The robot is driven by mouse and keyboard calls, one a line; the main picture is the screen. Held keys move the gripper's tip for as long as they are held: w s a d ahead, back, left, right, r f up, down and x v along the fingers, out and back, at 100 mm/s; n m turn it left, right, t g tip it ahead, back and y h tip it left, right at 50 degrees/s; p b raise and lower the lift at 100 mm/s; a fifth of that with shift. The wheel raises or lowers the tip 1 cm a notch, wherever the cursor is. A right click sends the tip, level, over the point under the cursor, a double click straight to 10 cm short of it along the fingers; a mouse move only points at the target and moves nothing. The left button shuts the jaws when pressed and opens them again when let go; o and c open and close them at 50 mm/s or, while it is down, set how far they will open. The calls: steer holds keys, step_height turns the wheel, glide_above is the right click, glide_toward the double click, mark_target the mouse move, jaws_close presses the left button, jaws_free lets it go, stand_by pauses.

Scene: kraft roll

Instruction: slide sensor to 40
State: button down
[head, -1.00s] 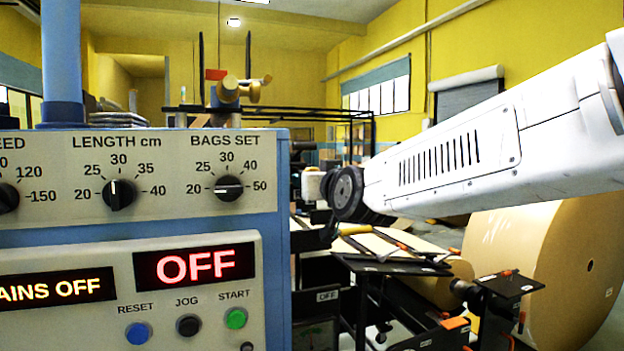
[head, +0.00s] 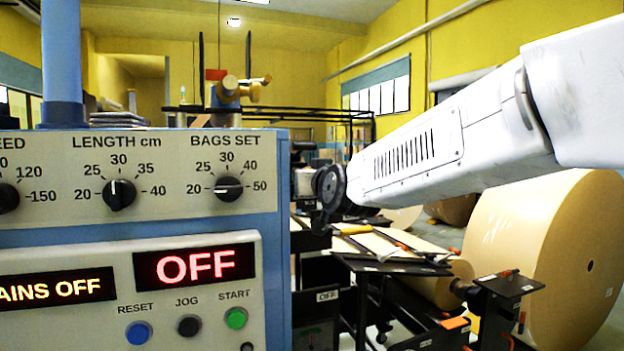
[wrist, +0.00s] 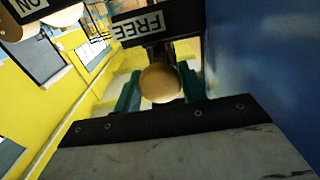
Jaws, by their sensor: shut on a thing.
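In the wrist view, the two green fingers of my gripper (wrist: 158,76) are closed on the sides of a round tan knob (wrist: 161,84). Behind the knob is a dark plate with a white label reading FREE (wrist: 138,25), upside down in this view. In the head view, my white arm reaches in from the right, its dark wrist just right of the control panel. The fingers and knob cannot be made out there. I cannot identify the sensor or a scale with 40 for it in either view.
The blue-grey control panel (head: 60,228) fills the left of the head view, its display (head: 195,265) reading OFF. A large kraft roll (head: 545,260) stands at right, with black machine frames before it. A blue surface (wrist: 260,60) stands close on the right in the wrist view.

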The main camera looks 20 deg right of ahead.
steer(key=shift+w, duration=1.45)
steer(key=c, duration=0.8)
jaws_free()
steer(key=shift+c, duration=0.2)
steer(key=shift+s, duration=0.1)
steer(key=s, duration=0.7)
steer(key=shift+s, duration=0.3)
steer(key=shift+f, duration=0.1)
